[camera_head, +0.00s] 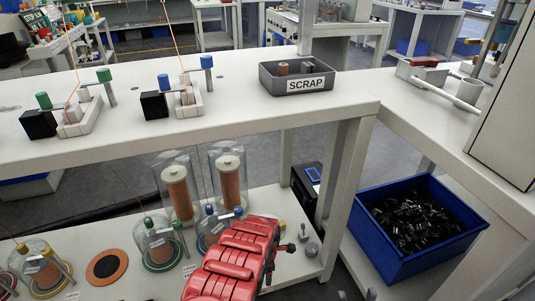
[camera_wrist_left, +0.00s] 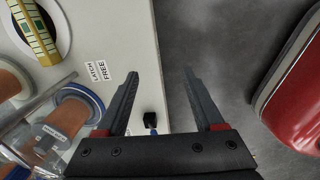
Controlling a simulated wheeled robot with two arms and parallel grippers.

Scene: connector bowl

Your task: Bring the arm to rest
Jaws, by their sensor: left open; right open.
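My left gripper (camera_wrist_left: 162,73) is open and empty in the left wrist view, its two dark fingers apart over the edge of a white surface and the grey floor. I do not make it out in the head view. My right gripper (camera_head: 288,248) shows small and partly hidden at the end of a red arm link, low in the middle of the head view, over the lower shelf. It is open, and I see nothing held in it. A red shell, probably part of my own body, fills the right side of the left wrist view.
A white bench (camera_head: 330,105) carries a grey SCRAP tray (camera_head: 308,85) and two small fixtures. The lower shelf (camera_head: 125,240) holds glass-covered copper spools (camera_head: 178,190) close to the arm. A blue bin (camera_head: 390,265) of black parts stands right. A label (camera_wrist_left: 97,70) reads LATCH FREE.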

